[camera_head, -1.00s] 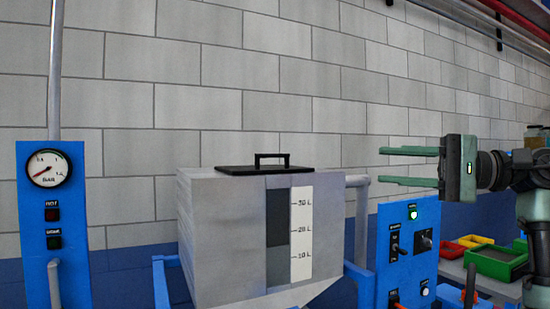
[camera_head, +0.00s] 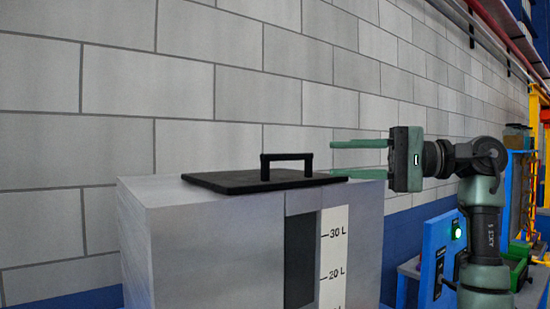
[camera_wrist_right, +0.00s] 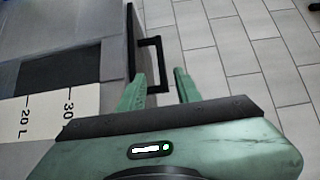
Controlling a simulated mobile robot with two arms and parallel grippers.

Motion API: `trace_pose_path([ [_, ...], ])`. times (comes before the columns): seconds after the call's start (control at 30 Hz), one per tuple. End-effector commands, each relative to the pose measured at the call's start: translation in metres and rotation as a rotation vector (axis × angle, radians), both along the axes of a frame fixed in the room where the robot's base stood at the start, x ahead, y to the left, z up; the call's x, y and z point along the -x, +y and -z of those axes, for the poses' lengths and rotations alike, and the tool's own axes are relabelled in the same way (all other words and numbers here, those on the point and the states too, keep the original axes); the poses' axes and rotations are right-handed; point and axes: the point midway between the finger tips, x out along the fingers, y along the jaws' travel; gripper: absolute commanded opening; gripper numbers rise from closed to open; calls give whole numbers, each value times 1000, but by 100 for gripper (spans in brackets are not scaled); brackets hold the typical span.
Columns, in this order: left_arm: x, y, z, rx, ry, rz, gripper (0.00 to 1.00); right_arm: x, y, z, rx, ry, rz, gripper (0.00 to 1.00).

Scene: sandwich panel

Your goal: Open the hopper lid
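The hopper (camera_head: 165,235) is a grey box with a level scale on its front. Its black lid (camera_head: 225,184) lies flat and shut on top, with a black bar handle (camera_head: 287,157) standing up from it. My right gripper (camera_head: 333,158) is open and empty, just right of the handle, its fingers pointing left at about handle height. In the right wrist view the handle (camera_wrist_right: 163,62) shows by the open fingertips (camera_wrist_right: 159,76), its near end in line with the gap. I see no clear contact. My left gripper is not in view.
The white scale strip (camera_head: 335,240) and dark window (camera_head: 299,260) are on the hopper front. A blue control panel (camera_head: 433,250) with a green light stands to the right, behind my right arm. A block wall (camera_head: 190,80) rises behind; the space above the lid is clear.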

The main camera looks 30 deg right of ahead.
Motion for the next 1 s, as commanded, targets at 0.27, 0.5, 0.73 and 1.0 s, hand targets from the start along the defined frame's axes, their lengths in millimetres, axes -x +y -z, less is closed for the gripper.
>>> trace_pose_path([
  [0.27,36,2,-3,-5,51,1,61,-12,15,-1,0,1,-4,34],
  [0.5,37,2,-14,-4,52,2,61,-37,44,-2,-1,1,-3,34],
  [0.73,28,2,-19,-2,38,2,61,-50,59,0,-1,1,-2,34],
  [1.0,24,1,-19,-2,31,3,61,-51,60,0,-1,1,0,34],
])
